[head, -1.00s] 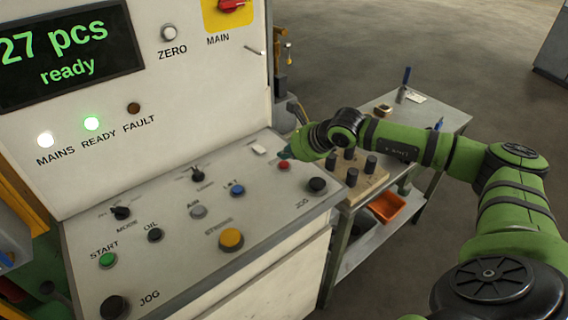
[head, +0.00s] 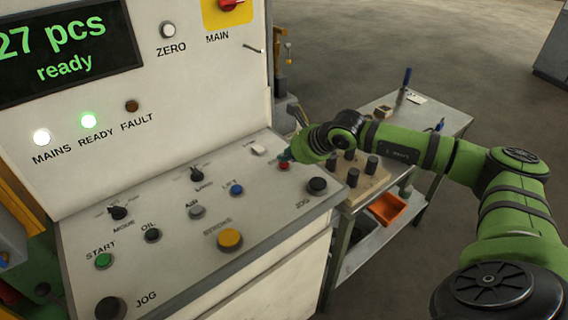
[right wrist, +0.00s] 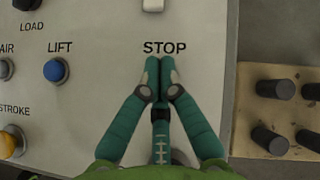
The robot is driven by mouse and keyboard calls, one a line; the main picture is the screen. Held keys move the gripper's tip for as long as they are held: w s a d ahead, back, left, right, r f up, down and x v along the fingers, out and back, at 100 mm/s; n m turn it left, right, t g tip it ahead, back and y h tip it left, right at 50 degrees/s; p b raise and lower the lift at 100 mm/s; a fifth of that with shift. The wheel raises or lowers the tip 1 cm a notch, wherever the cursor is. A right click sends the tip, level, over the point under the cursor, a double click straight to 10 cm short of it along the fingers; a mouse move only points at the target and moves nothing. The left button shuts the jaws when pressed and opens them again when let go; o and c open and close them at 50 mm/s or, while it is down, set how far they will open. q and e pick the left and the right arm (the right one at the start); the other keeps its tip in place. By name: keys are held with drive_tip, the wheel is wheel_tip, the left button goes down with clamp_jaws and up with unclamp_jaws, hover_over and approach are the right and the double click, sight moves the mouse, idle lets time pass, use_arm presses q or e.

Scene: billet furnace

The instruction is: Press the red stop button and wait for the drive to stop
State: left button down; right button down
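The red stop button (head: 283,165) sits on the sloping desk of the control panel (head: 262,198), towards its right side. My right gripper (head: 286,156) is at the button in the head view, its tip partly covering it. In the right wrist view the gripper (right wrist: 160,62) has its two teal fingers together and empty, tips just below the STOP label (right wrist: 165,47). The button is hidden behind the fingers there, so I cannot tell whether they touch it. The display (head: 65,50) reads "27 pcs ready". My left gripper is not in view.
The MAINS lamp (head: 41,138) and the green READY lamp (head: 89,120) are lit; the FAULT lamp (head: 132,106) is dark. The blue LIFT button (head: 237,189) and a black JOG button (head: 317,186) flank the stop button. A side table (head: 440,108) stands right of the desk.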

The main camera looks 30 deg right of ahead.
sight(287, 164)
drive_tip(key=shift+f+b, duration=0.35)
drive_tip(key=shift+b, duration=0.05)
idle(0.6)
drive_tip(key=shift+r, duration=0.9)
drive_tip(key=shift+p, duration=0.3)
drive_tip(key=shift+r+p, duration=1.15)
drive_tip(key=shift+r, duration=1.35)
